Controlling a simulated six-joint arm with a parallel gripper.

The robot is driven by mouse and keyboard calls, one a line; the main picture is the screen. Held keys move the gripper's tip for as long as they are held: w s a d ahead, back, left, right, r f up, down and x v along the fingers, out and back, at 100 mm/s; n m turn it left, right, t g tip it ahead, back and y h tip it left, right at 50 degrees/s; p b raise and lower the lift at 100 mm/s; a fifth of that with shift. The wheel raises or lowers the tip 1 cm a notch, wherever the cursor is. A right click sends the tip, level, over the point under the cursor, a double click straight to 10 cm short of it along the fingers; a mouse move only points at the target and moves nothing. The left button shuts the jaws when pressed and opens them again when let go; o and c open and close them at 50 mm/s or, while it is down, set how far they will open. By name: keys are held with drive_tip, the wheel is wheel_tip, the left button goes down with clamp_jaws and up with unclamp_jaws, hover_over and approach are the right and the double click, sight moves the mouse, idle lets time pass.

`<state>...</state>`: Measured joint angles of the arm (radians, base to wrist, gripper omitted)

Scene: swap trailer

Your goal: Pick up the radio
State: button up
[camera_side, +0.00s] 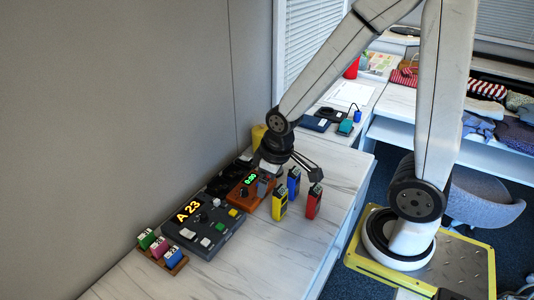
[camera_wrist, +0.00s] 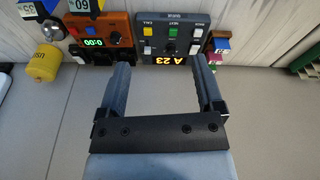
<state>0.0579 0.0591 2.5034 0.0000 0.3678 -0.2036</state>
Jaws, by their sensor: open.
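Three small handheld units with dark tops, which look like radios, stand on the white counter in the side view: a yellow one (camera_side: 279,204), a blue one (camera_side: 294,182) and a red one (camera_side: 314,202). I cannot tell which one the task means. My gripper (camera_side: 303,164) is open and empty above the counter, close over the blue unit as the side view shows it. In the wrist view, my gripper (camera_wrist: 161,66) has its two fingers apart with nothing between them. The blue (camera_wrist: 38,8) and yellow (camera_wrist: 86,6) units show partly at the upper left edge there; the red one is out of view.
An orange box with green digits (camera_side: 247,192) and a grey console reading A 23 (camera_side: 207,226) stand left of the units. A wooden rack (camera_side: 163,251) holds coloured blocks. The wall (camera_side: 150,110) runs close behind. The counter's front is clear.

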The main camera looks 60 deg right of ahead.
drive_tip(key=w+d+f+n+g, duration=0.1)
drive_tip(key=w+d+f+n, duration=0.1)
drive_tip(key=d+n, duration=0.3)
drive_tip(key=w+d+f+n, duration=0.2)
drive_tip(key=w+d+n, duration=0.15)
drive_tip(key=d, duration=0.25)
drive_tip(key=n+g, duration=0.1)
drive_tip(key=n, duration=0.6)
hover_over(294, 172)
drive_tip(key=f, duration=0.3)
drive_tip(key=a+f, duration=0.1)
drive_tip(key=shift+w+f, duration=0.15)
drive_tip(key=shift+w, duration=0.1)
drive_tip(key=shift+s+d+f+n, duration=0.15)
drive_tip(key=shift+d+f+n, duration=0.15)
drive_tip(key=shift+d+n, duration=0.25)
drive_tip(key=shift+f, duration=1.3)
drive_tip(key=shift+f, duration=0.1)
drive_tip(key=shift+s+f, duration=0.1)
drive_tip(key=shift+f, duration=2.4)
